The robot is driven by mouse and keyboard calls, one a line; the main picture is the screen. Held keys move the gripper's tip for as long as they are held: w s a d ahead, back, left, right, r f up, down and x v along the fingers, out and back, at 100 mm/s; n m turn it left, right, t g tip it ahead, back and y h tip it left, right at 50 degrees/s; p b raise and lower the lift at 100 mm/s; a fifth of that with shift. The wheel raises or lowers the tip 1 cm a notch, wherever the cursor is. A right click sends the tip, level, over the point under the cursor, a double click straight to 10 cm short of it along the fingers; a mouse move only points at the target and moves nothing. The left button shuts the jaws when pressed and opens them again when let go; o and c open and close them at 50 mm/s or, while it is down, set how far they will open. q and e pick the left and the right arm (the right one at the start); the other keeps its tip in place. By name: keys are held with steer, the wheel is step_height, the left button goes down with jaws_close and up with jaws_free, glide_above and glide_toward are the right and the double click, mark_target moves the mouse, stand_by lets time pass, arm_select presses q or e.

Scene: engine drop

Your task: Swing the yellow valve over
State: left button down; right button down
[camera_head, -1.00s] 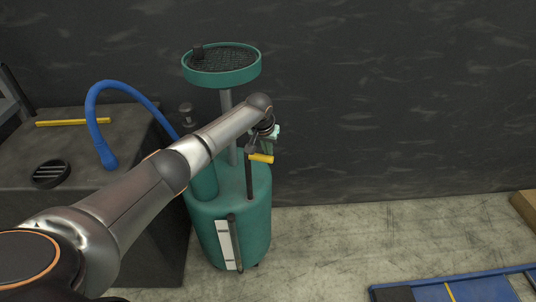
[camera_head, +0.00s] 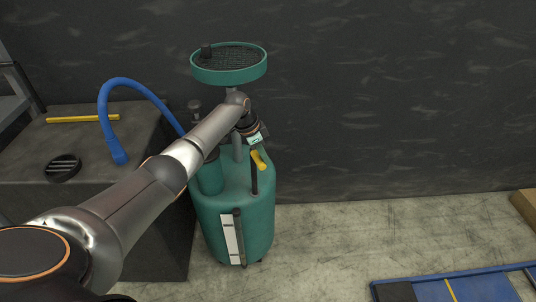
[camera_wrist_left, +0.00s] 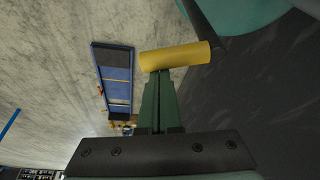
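The yellow valve handle (camera_head: 258,160) sits at the top of a thin dark post on the green tank (camera_head: 240,217), slanting down to the right. It also shows in the left wrist view (camera_wrist_left: 175,56), lying across the front of the fingertips. My left gripper (camera_head: 256,147) is just above and beside the handle in the head view. In the left wrist view its green fingers (camera_wrist_left: 160,74) are together, with their tips at the handle's lower edge. They do not wrap around it; whether they touch it is hard to tell. My right gripper is out of view.
A green round pan (camera_head: 229,75) stands above the tank. A dark cabinet (camera_head: 90,215) with a blue hose (camera_head: 104,108) is at the left. A dark wall is behind. The floor to the right is clear up to a blue frame (camera_head: 455,285).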

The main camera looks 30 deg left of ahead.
arm_select(q)
steer(key=shift+s+a+m+g, duration=0.35)
steer(key=shift+s+m, duration=0.2)
steer(key=shift+m, duration=0.45)
steer(key=shift+s+a, duration=0.2)
steer(key=shift+s, duration=0.1)
